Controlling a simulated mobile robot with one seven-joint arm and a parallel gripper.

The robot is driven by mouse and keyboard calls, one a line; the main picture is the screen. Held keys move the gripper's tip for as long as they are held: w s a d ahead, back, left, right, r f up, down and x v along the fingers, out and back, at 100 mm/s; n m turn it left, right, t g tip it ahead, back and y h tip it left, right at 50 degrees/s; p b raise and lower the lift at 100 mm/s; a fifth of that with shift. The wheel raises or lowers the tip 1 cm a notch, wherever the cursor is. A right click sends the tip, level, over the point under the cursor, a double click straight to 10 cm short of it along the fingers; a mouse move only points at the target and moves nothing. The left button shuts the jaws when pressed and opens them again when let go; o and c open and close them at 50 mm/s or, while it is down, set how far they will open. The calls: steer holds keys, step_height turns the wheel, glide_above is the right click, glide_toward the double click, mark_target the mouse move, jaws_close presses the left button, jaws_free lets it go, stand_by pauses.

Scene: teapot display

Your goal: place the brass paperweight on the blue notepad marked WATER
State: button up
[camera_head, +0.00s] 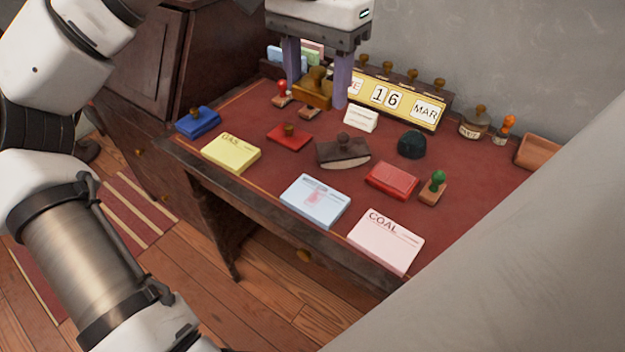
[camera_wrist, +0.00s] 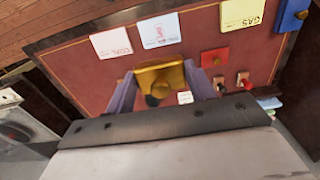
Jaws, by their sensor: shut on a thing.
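The brass paperweight (camera_head: 313,88) is a yellow-gold block with a knob, at the back of the desk. It also shows in the wrist view (camera_wrist: 160,75). My gripper (camera_head: 316,97) is shut on it, with one purple-grey finger on each side. I cannot tell for sure how far it is off the desk. The light blue notepad (camera_head: 314,201) lies near the desk's front edge, with nothing on it. It has a reddish picture, and its heading is too small to read. In the wrist view this notepad (camera_wrist: 158,31) lies beyond the paperweight.
A yellow GAS pad (camera_head: 231,152) and a pink COAL pad (camera_head: 385,243) flank the blue one. A rocker blotter (camera_head: 343,151) stands between the paperweight and the blue notepad. A red ink pad (camera_head: 290,135), a white card (camera_head: 360,118) and a calendar (camera_head: 400,103) are nearby.

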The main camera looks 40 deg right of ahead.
mark_target(315, 197)
step_height(315, 197, down, 19)
steer(key=b, duration=0.3)
steer(key=shift+f, duration=0.2)
steer(key=shift+f, duration=0.2)
steer(key=o, duration=1.3)
step_height(315, 197, up, 12)
steer(key=p, duration=0.2)
steer(key=shift+r, duration=0.2)
